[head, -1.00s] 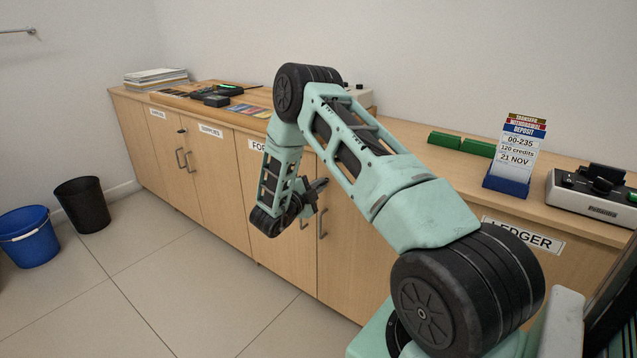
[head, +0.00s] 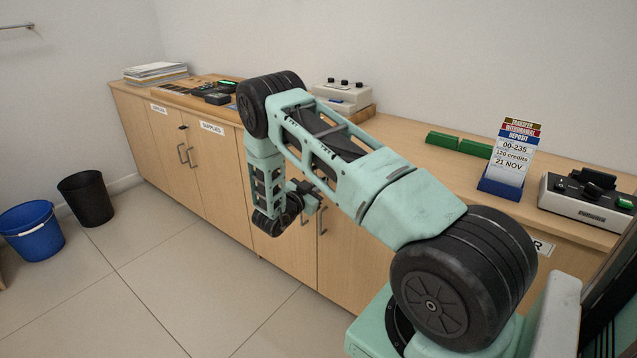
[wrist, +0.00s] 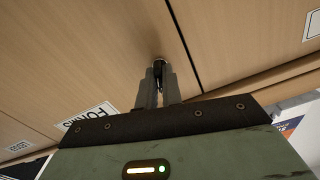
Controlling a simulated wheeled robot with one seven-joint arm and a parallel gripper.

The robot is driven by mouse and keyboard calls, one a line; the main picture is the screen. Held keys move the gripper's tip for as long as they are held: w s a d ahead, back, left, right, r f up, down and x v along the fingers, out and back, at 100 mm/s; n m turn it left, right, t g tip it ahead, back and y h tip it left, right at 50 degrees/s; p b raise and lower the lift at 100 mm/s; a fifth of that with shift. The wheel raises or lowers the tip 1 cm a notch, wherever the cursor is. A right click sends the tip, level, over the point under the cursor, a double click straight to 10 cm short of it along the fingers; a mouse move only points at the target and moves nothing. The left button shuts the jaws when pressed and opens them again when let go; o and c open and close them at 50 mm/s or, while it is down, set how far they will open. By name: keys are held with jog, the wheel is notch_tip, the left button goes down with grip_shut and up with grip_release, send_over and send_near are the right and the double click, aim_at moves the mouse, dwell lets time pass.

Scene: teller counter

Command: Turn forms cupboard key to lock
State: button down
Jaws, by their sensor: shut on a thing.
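The forms cupboard (head: 292,250) is the pale wood double-door unit behind my arm in the head view. Its FORMS label (wrist: 88,118) shows tilted in the wrist view, left of my gripper. In the head view my gripper (head: 318,190) is close to the doors, partly hidden by my arm.
A door handle (head: 322,219) hangs just below my gripper. The supplies cupboard (head: 215,175) stands to the left. The counter above holds a grey device (head: 343,96) and a card holder (head: 500,186). A blue bucket (head: 32,232) and black bin (head: 86,199) stand left; the floor between is clear.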

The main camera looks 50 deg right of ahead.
jog(key=shift+n+p, duration=0.3)
jog(key=shift+n, duration=1.3)
jog(key=c, duration=1.6)
grip_release()
jog(key=shift+o, duration=0.2)
jog(key=s+a, duration=0.1)
jog(key=a, duration=1.6)
jog(key=shift+s+a+p, duration=0.2)
jog(key=shift+p, duration=0.2)
